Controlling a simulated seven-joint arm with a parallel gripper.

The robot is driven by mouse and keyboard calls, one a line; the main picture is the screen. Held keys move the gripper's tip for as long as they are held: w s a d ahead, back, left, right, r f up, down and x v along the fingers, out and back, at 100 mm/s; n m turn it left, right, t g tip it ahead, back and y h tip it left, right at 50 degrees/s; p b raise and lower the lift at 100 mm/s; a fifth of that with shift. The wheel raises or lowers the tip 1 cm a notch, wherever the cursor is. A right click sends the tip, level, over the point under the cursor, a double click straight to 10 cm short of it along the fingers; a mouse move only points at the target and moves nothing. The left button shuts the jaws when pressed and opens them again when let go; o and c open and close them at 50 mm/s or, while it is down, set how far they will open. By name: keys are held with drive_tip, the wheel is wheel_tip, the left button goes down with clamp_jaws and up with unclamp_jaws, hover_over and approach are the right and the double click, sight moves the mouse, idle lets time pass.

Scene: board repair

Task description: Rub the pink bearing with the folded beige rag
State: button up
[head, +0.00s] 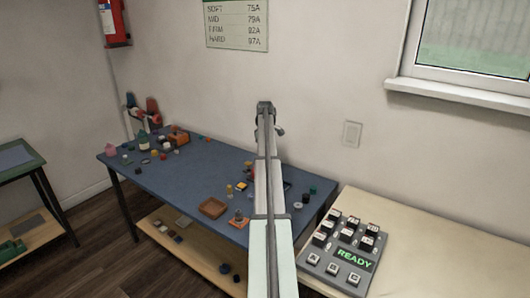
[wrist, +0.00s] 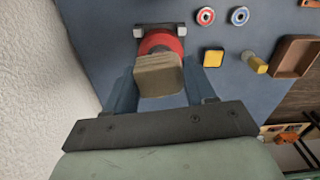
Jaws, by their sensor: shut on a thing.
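My gripper (wrist: 160,88) is in the wrist view, with its two blue-grey fingers on either side of a beige block-like folded rag (wrist: 158,76). It is shut on the rag. Beyond the rag is a round red part (wrist: 162,42) beside a dark piece with pale ends; the rag hides some of it, and I cannot tell whether they touch. A small ring with a pinkish-red rim (wrist: 205,16), which looks like the pink bearing, lies on the blue table, apart from the rag. In the head view my arm hides the gripper and the rag.
A blue-rimmed ring (wrist: 239,16), a yellow cylinder (wrist: 257,64) and a brown tray (wrist: 283,70) are to the right in the wrist view. The blue table (head: 190,190) holds several small parts. A button panel reading READY (head: 350,257) stands on the pale bench (head: 440,250).

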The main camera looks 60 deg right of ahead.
drive_tip(key=shift+f+m, duration=0.1)
drive_tip(key=shift+m, duration=0.8)
drive_tip(key=shift+f, duration=3.35)
drive_tip(key=shift+w+f, duration=0.55)
drive_tip(key=shift+c, duration=0.3)
drive_tip(key=shift+w, duration=2.5)
drive_tip(key=shift+s+f, duration=0.1)
drive_tip(key=shift+s, duration=3)
drive_tip(key=shift+r, duration=4.1)
drive_tip(key=shift+w, duration=0.15)
